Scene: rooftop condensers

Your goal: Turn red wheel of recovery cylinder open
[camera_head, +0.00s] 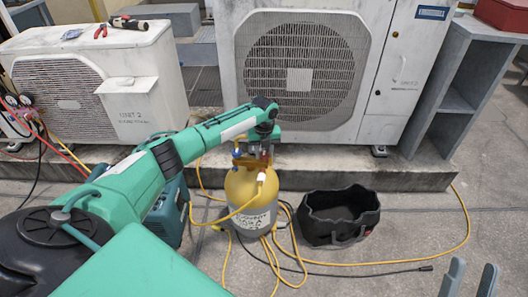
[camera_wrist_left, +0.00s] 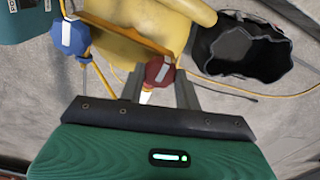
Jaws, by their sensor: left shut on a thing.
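The yellow recovery cylinder (camera_head: 240,190) stands upright on the ground in front of the large condenser. Its red wheel (camera_wrist_left: 158,73) and blue wheel (camera_wrist_left: 71,37) sit on its top, the red one right of the blue one in the left wrist view. My left gripper (camera_wrist_left: 160,88) is at the red wheel with a finger on either side and is shut on it. In the head view this gripper (camera_head: 258,152) is above the cylinder top and mostly hides the red wheel. My right gripper (camera_head: 470,278) shows only its two fingertips, apart and empty, at the bottom right.
A black open bag (camera_head: 340,214) stands right of the cylinder. Yellow hoses (camera_head: 460,225) and a black cable lie on the ground. A teal machine (camera_head: 168,212) stands left of the cylinder. Condensers (camera_head: 300,75) on a concrete plinth close off the back.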

